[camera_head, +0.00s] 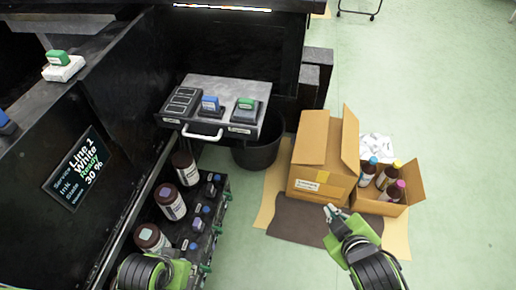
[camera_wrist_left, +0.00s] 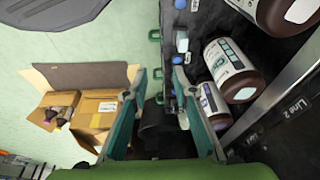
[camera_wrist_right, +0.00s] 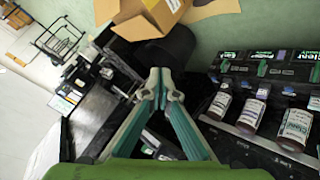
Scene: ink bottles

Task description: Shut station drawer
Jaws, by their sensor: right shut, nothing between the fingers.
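A grey-topped drawer unit (camera_head: 222,86) with a white handle (camera_head: 203,134) on its front juts from the black station wall in the head view. I cannot tell from here how far the drawer is pulled out. My right gripper (camera_head: 330,210) is shut and empty, in front of the cardboard boxes, well right of the handle and apart from it. Its closed fingertips show in the right wrist view (camera_wrist_right: 160,75). My left arm is at the bottom left of the head view with its fingertips out of frame; in the left wrist view the left gripper (camera_wrist_left: 160,75) is open and empty.
Stamps (camera_head: 246,104) stand on the drawer unit. A black bin (camera_head: 262,152) is beside it. An open carton (camera_head: 325,150) and a box of bottles (camera_head: 410,188) stand on the floor. Brown ink bottles (camera_head: 170,201) stand in a rack at left. Green floor is clear at right.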

